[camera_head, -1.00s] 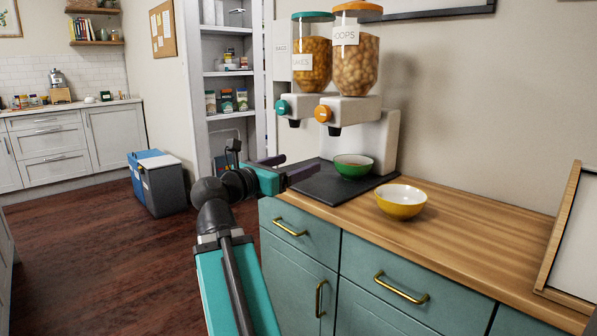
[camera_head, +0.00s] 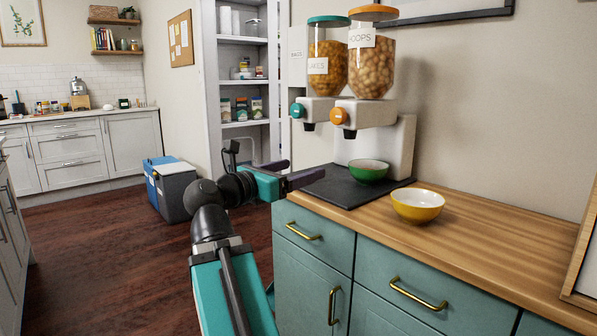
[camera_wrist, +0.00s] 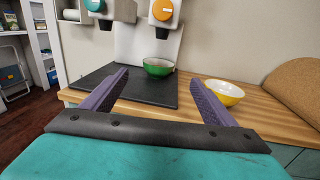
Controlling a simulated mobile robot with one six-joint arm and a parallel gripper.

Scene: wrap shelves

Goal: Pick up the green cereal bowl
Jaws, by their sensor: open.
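The green cereal bowl (camera_head: 368,171) stands upright on a dark mat (camera_head: 338,190) under the cereal dispenser, at the left end of the wooden counter. My gripper (camera_head: 304,173) is open and empty, left of the bowl and apart from it. In the wrist view the green bowl (camera_wrist: 158,67) shows ahead, beyond and between the two purple fingers of my gripper (camera_wrist: 158,92). Its inside is pale and seems empty from what shows. A yellow bowl (camera_head: 417,206) stands to the right on the bare wood; it also shows in the wrist view (camera_wrist: 225,92), beyond the right finger.
The dispenser (camera_head: 385,140) with two cereal jars stands behind the green bowl, its spouts overhanging the mat. Teal cabinets (camera_head: 318,262) are below the counter. A white-faced board (camera_head: 583,262) stands at the right. A blue and grey cooler (camera_head: 175,188) sits on the floor at left.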

